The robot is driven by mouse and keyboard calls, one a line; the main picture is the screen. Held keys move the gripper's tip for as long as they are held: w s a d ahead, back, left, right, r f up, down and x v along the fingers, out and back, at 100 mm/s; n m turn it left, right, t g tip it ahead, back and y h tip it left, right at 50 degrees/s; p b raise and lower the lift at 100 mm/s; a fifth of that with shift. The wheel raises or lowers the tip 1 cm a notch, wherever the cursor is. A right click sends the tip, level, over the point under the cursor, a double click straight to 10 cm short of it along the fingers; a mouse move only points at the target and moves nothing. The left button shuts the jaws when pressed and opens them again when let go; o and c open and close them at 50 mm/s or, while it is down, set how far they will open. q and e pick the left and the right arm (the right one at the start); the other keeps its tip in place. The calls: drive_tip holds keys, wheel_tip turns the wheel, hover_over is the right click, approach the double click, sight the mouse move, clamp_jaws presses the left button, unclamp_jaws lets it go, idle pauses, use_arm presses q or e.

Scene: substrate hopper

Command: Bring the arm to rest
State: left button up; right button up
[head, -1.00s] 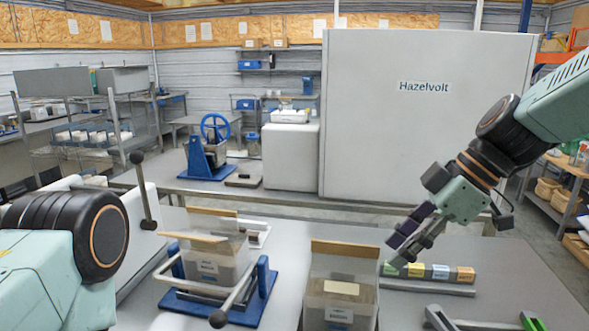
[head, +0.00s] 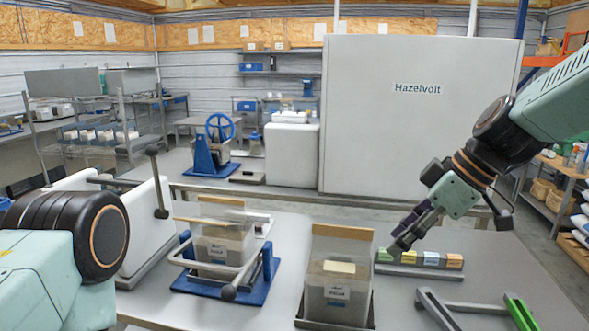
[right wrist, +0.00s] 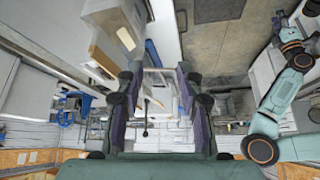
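My right gripper (head: 398,248) is at the right of the head view, pointing down to the left beside a row of coloured blocks (head: 430,258). In the right wrist view its two fingers (right wrist: 160,75) are apart with nothing held between them. My left arm fills the lower left of the head view, its gripper outside that picture. The left arm also shows at the right edge of the wrist view; its gripper end (right wrist: 279,20) is too small to read.
A clear bin (head: 335,290) stands front middle on the grey table (head: 430,210). Another bin (head: 222,245) sits in a blue clamp frame (head: 205,285). Grey bars (head: 440,310), one green-ended, lie at front right. A large white Hazelvolt cabinet (head: 420,140) stands behind.

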drive_tip(key=w+d+f+m+t+h, duration=0.3)
drive_tip(key=w+d+f+m, duration=0.15)
drive_tip(key=f+m, duration=0.3)
drive_tip(key=s+d+f+m+h+b, duration=0.1)
drive_tip(key=s+f+m+b, duration=0.2)
drive_tip(key=f, duration=0.7)
drive_tip(key=s+d+f+m+h+b, duration=0.2)
drive_tip(key=s+f, duration=0.3)
drive_tip(key=f, duration=0.4)
use_arm(q)
wheel_tip(320, 180, down, 11)
drive_tip(key=b, duration=0.6)
drive_tip(key=shift+w, duration=0.3)
use_arm(e)
drive_tip(key=s+a+f+g, duration=0.1)
drive_tip(key=s+f+g, duration=0.1)
drive_tip(key=s+f, duration=0.9)
drive_tip(key=s+a+f+g, duration=0.1)
drive_tip(key=s+f+g, duration=0.2)
drive_tip(key=s+f, duration=0.9)
drive_tip(key=s, duration=0.6)
drive_tip(key=shift+a+m+g, duration=0.15)
drive_tip(key=shift+m+g, duration=0.15)
drive_tip(key=shift+m, duration=0.05)
use_arm(q)
drive_tip(key=shift+d, duration=0.1)
use_arm(e)
drive_tip(key=shift+w, duration=0.15)
